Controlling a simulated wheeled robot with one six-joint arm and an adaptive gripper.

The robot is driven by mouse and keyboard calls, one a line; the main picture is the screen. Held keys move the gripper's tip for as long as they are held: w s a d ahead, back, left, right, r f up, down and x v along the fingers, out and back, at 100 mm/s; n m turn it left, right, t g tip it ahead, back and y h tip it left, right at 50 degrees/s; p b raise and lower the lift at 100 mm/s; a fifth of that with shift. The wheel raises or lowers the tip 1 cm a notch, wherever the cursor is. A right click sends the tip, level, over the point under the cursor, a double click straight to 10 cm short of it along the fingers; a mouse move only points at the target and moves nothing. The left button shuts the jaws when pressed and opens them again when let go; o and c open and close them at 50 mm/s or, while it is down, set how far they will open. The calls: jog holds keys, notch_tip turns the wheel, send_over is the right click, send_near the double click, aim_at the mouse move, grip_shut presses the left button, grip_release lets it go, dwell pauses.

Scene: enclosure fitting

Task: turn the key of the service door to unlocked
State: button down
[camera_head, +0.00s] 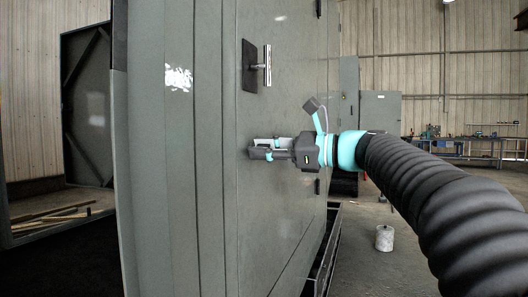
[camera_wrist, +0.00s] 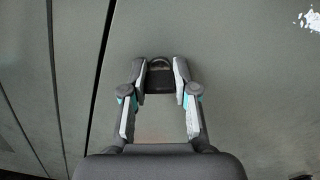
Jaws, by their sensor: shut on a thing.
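The service door (camera_head: 285,205) is a grey-green panel, shut in its frame as far as I can see. A metal lever handle (camera_head: 267,66) on a dark plate sits high on it. My gripper (camera_head: 258,152) is at the door below the handle. In the wrist view my gripper (camera_wrist: 160,75) has its fingers closed on a small dark piece with a rounded top, which I take to be the key (camera_wrist: 159,84). The fingers hide its sides, and the lock behind it is hardly visible. I cannot tell how far the key is turned.
A dark open panel (camera_head: 88,110) stands at the far left, with wooden planks (camera_head: 55,218) on the floor below. A white cylinder (camera_head: 384,238) stands on the floor at right. A workbench (camera_head: 465,145) is at the back. A dark step or frame (camera_head: 322,262) runs below the door.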

jog(key=n+b, duration=0.1)
jog(key=n, duration=0.2)
jog(key=shift+f+n, duration=0.15)
jog(key=shift+n, duration=0.25)
jog(key=n+b, duration=0.2)
jog(key=n, duration=0.1)
jog(key=shift+n, duration=0.3)
jog(key=shift+n+b, duration=1.15)
jog(key=shift+n, duration=1.45)
jog(key=c, duration=0.9)
grip_release()
jog(key=shift+d, duration=0.1)
jog(key=v, duration=1.2)
